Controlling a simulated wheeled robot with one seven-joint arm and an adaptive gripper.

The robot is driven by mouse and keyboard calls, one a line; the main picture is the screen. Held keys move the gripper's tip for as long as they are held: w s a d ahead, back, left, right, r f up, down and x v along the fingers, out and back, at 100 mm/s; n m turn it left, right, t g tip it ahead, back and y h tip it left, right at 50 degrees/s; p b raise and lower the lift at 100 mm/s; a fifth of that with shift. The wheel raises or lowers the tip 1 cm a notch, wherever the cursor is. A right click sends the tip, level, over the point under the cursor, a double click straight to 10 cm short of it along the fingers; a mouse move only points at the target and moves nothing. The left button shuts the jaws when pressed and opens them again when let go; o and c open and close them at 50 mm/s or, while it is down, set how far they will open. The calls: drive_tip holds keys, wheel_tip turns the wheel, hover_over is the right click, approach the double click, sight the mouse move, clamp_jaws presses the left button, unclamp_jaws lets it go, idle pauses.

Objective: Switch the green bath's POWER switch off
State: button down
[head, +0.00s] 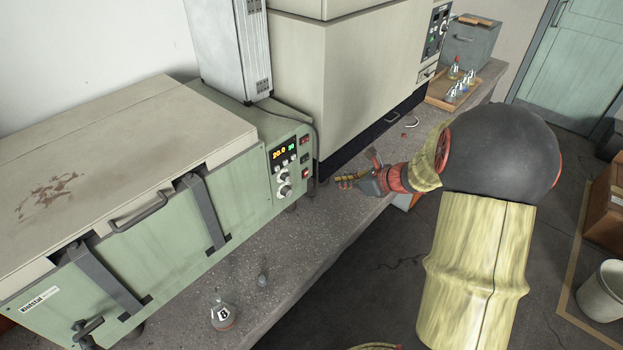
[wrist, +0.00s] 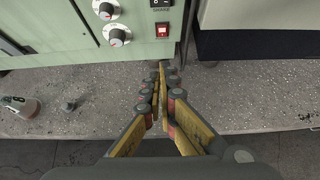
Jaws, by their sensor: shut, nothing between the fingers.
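The green bath (head: 160,250) stands at the left of the bench in the head view. Its control panel on the right end carries a lit display (head: 283,153), two round knobs (head: 284,183) and a column of small switches. A red-lit switch (wrist: 162,30) shows at the top of the wrist view, right of the white-rimmed knobs (wrist: 118,37), with a black switch (wrist: 160,3) above it. Labels are too small to read, so I cannot tell which switch is POWER. My gripper (wrist: 163,68) is shut and empty, in front of the panel and apart from the switches; it also shows in the head view (head: 342,181).
A large beige oven (head: 350,80) stands right of the bath, with a narrow gap between. A flask (head: 222,315) and a small grey item (head: 262,280) sit on the bench's front strip. A tray of flasks (head: 440,100) is farther back. The bench strip below my gripper is clear.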

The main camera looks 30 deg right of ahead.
drive_tip(key=b, duration=0.4)
approach(304, 178)
drive_tip(key=x, duration=0.5)
drive_tip(key=shift+d+f, duration=0.15)
drive_tip(key=shift+f, duration=0.25)
drive_tip(key=shift+w+r+p, duration=0.25)
drive_tip(key=shift+w+p, duration=0.05)
drive_tip(key=shift+p, duration=0.05)
drive_tip(key=shift+f, duration=0.1)
